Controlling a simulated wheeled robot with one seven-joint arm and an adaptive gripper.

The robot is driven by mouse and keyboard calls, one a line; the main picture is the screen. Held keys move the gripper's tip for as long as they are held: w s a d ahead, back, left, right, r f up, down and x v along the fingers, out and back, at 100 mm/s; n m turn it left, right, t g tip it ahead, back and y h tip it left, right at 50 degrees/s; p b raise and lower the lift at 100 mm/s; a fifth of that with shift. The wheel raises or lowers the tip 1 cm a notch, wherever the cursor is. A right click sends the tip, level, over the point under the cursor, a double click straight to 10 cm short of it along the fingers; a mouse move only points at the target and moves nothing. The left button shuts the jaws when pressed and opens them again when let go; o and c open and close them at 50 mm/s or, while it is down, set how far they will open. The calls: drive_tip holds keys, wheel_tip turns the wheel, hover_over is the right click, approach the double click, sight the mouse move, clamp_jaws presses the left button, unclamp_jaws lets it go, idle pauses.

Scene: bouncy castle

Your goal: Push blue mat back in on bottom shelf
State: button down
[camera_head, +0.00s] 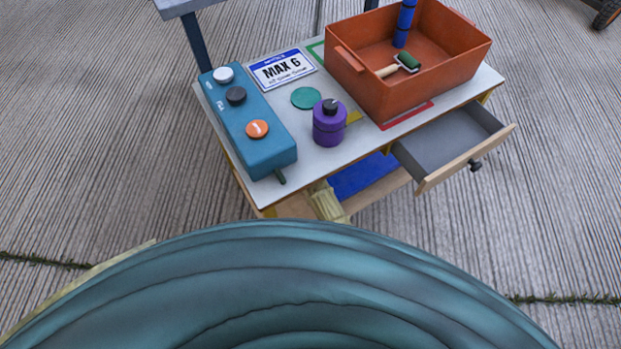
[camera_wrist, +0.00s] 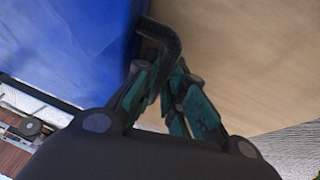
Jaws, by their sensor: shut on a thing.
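The blue mat (camera_head: 362,176) lies on the bottom shelf (camera_head: 378,192) under the workbench top, partly hidden by the bench and drawer. In the wrist view the blue mat (camera_wrist: 65,45) fills the upper left, beside a tan wooden surface (camera_wrist: 235,60) at the right. My gripper (camera_wrist: 163,72) is near the border between them, with its green-sided fingers close together. It is shut on a dark, hook-shaped piece (camera_wrist: 160,33). I cannot tell what this piece belongs to, or whether it touches the mat.
An open drawer (camera_head: 450,138) juts out at the bench's right. On top are an orange bin (camera_head: 420,85) with a roller, a purple canister (camera_head: 329,125), and a blue control box (camera_head: 245,118). A large teal curved surface (camera_head: 300,290) fills the bottom foreground. Grey ribbed ground surrounds the bench.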

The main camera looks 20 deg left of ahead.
drive_tip(key=shift+s+a, duration=0.1)
drive_tip(key=c, duration=1.4)
unclamp_jaws()
drive_tip(key=v, duration=1.2)
